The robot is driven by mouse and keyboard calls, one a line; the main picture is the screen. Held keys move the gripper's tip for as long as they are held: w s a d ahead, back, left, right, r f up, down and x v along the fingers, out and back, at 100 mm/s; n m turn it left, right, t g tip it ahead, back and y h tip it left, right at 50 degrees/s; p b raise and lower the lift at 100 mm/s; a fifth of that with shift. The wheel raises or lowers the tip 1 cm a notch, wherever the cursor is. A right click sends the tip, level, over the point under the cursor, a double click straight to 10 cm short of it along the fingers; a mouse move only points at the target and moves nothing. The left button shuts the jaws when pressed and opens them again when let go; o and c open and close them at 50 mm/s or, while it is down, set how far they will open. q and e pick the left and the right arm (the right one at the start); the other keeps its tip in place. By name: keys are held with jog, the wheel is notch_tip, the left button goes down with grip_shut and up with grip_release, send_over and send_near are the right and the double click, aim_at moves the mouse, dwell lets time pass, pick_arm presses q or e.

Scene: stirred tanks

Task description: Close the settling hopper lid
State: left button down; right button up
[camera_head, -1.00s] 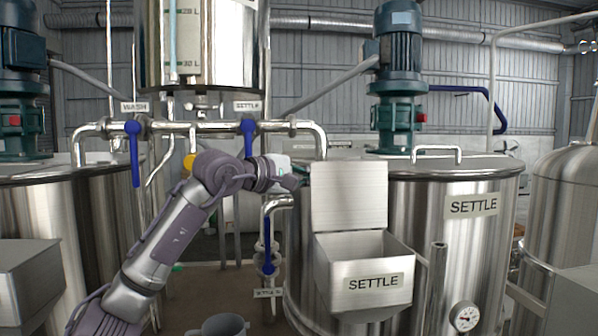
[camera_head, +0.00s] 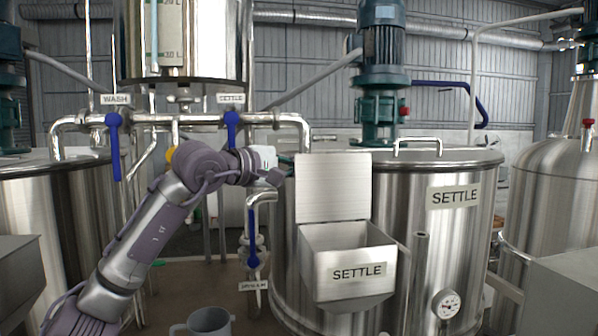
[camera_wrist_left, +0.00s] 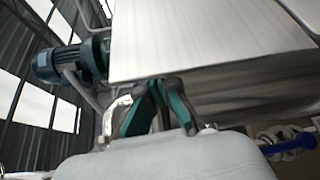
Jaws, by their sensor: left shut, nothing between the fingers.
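The settling hopper (camera_head: 348,262) is a steel box labelled SETTLE on the front of the settle tank. Its lid (camera_head: 333,187), a flat square steel panel, stands open and upright at the hopper's back edge. My left gripper (camera_head: 287,160) is beside the lid's left edge, near its upper part, and partly hidden by my wrist. In the left wrist view, its teal and dark fingers (camera_wrist_left: 157,103) are shut and empty, close to the edge of a pale panel that looks like the lid (camera_wrist_left: 205,45). I cannot tell whether they touch. My right gripper is not in view.
The settle tank (camera_head: 455,250) stands behind the hopper, with a motor on top. Pipes with blue valve handles (camera_head: 232,130) run left of the lid, near my left arm. A grey mug (camera_head: 208,321) is at the bottom. The hopper's front is clear.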

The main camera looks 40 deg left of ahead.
aim_at(329, 163)
pick_arm(q)
jog(key=shift+s+d+r+m+t+b, duration=0.15)
jog(key=shift+s+d+m+t+b, duration=0.6)
jog(key=shift+d+m+b, duration=0.3)
jog(key=s+d+m+t+b, duration=0.1)
jog(key=m+b, duration=0.1)
jog(key=s+d+m+t+h+b, duration=0.1)
jog(key=s+d+m+b, duration=0.1)
jog(key=shift+m+b, duration=0.25)
jog(key=shift+b, duration=0.15)
jog(key=s+d+f+m+h+b, duration=0.5)
jog(key=m+h+b, duration=0.3)
jog(key=m, duration=0.5)
jog(key=shift+d+f+m+b, duration=0.3)
jog(key=shift+d+f+b, duration=0.2)
jog(key=shift+d, duration=0.1)
jog(key=shift+t, duration=0.25)
